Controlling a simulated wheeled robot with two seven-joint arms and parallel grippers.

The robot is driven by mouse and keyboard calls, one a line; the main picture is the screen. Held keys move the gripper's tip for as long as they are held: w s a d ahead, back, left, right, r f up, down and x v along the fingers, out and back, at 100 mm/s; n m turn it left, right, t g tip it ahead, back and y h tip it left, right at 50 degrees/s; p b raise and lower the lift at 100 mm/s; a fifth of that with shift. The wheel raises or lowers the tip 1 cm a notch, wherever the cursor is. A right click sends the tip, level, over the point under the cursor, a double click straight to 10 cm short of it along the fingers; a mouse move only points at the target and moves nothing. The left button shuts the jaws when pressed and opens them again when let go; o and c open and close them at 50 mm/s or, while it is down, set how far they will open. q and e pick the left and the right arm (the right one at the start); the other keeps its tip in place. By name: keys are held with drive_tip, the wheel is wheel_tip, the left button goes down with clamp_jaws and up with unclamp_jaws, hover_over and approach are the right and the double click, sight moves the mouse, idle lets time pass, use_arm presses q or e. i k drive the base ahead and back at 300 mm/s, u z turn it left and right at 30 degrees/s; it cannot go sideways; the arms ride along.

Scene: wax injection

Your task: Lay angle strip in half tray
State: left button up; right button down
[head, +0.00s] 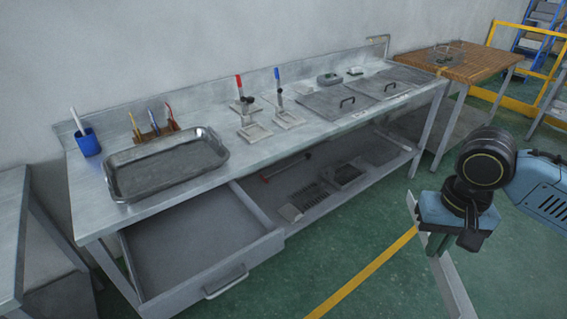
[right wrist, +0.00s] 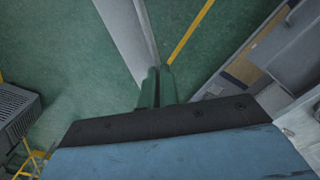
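My right gripper (head: 438,243) is at the right of the head view, above the floor and away from the bench. Its green fingers are closed on a long pale grey angle strip (head: 456,287), which slants down past the bottom edge of the picture. In the right wrist view the strip (right wrist: 124,32) runs up from the closed fingers (right wrist: 158,78). A shallow metal tray with a raised rim (head: 219,151), apparently the half tray, sits on the left part of the bench top. It looks empty. My left gripper is not in view.
The metal bench (head: 222,110) has an open, empty drawer (head: 198,243) at its front left. A blue cup (head: 88,143), a small tool rack (head: 155,132), two upright stands (head: 246,115) and lidded wells (head: 338,101) are on top. Green floor lies clear before the bench.

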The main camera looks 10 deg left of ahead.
sight(168, 167)
drive_tip(key=u, duration=0.1)
drive_tip(key=k, duration=0.4)
drive_tip(key=z, duration=0.35)
drive_tip(key=i, duration=1.65)
drive_tip(key=u, duration=3.2)
drive_tip(key=i, duration=0.5)
drive_tip(key=z, duration=0.05)
